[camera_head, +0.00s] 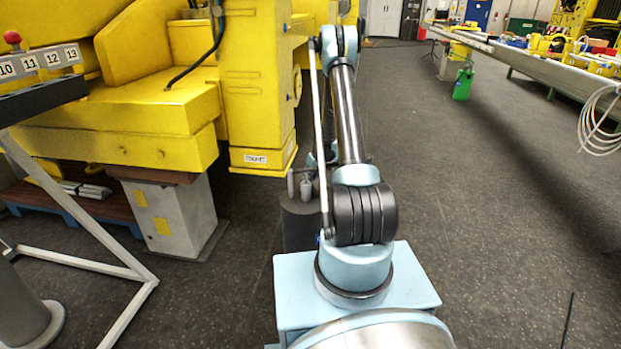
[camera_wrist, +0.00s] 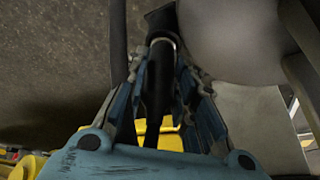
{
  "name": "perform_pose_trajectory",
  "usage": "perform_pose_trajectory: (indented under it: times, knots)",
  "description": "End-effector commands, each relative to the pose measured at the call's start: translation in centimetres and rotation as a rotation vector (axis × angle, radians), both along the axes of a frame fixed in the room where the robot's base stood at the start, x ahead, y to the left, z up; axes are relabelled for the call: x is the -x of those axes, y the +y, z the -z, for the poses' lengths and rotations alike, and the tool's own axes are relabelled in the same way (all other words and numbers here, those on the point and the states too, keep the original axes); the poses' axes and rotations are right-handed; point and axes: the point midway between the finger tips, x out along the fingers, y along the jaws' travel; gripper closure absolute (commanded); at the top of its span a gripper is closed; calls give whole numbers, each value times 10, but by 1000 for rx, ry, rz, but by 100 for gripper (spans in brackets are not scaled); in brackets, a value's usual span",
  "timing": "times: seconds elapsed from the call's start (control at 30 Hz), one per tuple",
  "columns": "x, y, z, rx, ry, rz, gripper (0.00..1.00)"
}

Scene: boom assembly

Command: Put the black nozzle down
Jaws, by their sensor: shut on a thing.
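The black nozzle (camera_wrist: 158,82) shows in the wrist view as a dark, narrow piece with a lighter ring near its upper end. It lies lengthwise between the two blue-grey fingers of my gripper (camera_wrist: 160,72), which are shut on it. Its far end runs up to the dark shape at the top, and I cannot tell where the nozzle ends there. In the head view my arm stretches away from me beside the yellow machine, and neither the nozzle nor the gripper can be made out.
A large yellow machine (camera_head: 262,95) stands close on the left of my arm. A white metal frame (camera_head: 82,258) and a grey pedestal (camera_head: 175,212) are at lower left. A long bench (camera_head: 540,68) with parts and a green can (camera_head: 462,84) are at right. The floor between is clear.

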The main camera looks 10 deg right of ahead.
Motion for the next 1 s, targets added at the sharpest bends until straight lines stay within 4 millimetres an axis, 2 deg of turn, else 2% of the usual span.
perform_pose_trajectory:
  times: [0.67,0.7,0.77,1.0]
  knots:
    - [0,0,12,0,0,0,100]
    - [0,0,12,0,0,0,70]
    - [0,0,12,0,0,0,56]
    - [0,0,12,0,0,0,54]
